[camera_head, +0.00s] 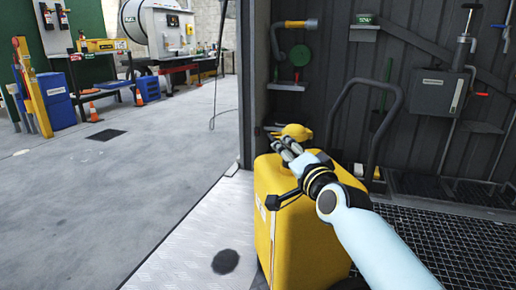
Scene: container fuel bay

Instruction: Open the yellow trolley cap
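The yellow trolley (290,245) stands upright at the lower middle of the head view, with a dark curved handle (366,86) rising behind it. A rounded yellow cap (297,131) shows at the top of the trolley, just beyond my fingers. My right gripper (281,144) is over the trolley's top, its dark fingers pointing up and left toward the cap. The fingers lie close together in the picture. I cannot tell whether they touch the cap or how wide they are apart. My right wrist and forearm hide part of the trolley's top and right side. My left gripper is not in view.
A dark ribbed container wall with a valve pipe (297,24), a green round knob (300,55) and a grey pump box (440,92) stands behind. Metal grating (455,240) lies to the right. Open concrete floor (120,190) is on the left.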

